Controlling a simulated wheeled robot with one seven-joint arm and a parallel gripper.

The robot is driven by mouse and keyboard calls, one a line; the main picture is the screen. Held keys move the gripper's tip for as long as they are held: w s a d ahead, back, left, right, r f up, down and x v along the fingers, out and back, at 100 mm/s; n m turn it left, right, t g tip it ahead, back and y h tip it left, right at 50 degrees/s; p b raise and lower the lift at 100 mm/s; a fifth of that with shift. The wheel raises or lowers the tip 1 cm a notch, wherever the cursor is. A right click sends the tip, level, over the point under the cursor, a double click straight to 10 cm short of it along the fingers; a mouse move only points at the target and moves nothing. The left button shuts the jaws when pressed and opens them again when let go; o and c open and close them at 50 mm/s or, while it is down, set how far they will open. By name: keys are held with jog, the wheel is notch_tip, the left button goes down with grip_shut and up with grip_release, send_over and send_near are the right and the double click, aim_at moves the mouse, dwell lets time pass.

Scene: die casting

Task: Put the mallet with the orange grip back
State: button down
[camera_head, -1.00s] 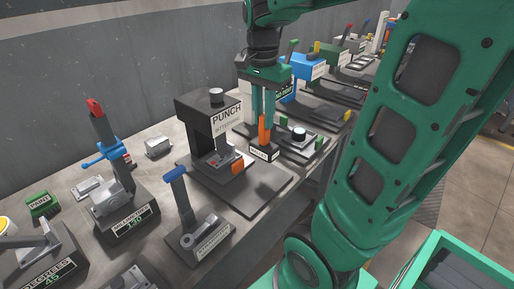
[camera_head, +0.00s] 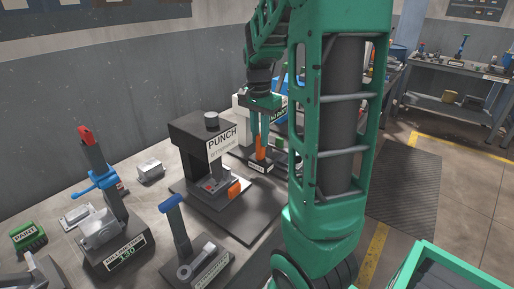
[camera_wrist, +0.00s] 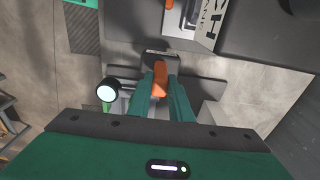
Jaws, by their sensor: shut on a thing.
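My gripper (camera_head: 259,132), pointing down, is shut on the orange grip (camera_head: 260,148) of the mallet, just right of the punch. A dark block with a white label (camera_head: 259,167) is at the mallet's lower end; I cannot tell whether it is the mallet's head or a stand, nor whether it touches the surface below. In the wrist view the orange grip (camera_wrist: 160,78) lies between my green fingers, with the dark block (camera_wrist: 158,57) beyond it. My arm hides part of the bench to the right.
The black punch press (camera_head: 196,150) with an orange part stands close left of the mallet. Farther left are a blue-handled fixture (camera_head: 184,244) and a red-tipped fixture (camera_head: 112,232). A white round-topped post (camera_wrist: 107,90) is near my fingers. Another bench (camera_head: 462,78) stands at back right.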

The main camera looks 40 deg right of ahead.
jog(key=shift+w+d+f, duration=0.25)
jog(key=shift+d+f, duration=0.1)
jog(key=shift+d, duration=0.15)
jog(key=shift+f, duration=2)
jog(key=c, duration=1.6)
grip_release()
jog(key=shift+f, duration=0.1)
jog(key=r, duration=1.2)
jog(key=shift+a, duration=0.4)
jog(key=s+a+f+n, duration=0.2)
jog(key=s+a+n, duration=0.1)
jog(key=s, duration=0.4)
jog(key=s+a+f+n, duration=0.3)
jog(key=s+a, duration=0.2)
jog(key=s, duration=0.2)
jog(key=s+a+f+n, duration=0.3)
jog(key=s+a+n, duration=0.1)
jog(key=s, duration=0.3)
jog(key=shift+s+a+f+y, duration=0.15)
jog(key=shift+a+f+y, duration=0.05)
jog(key=shift+y, duration=0.2)
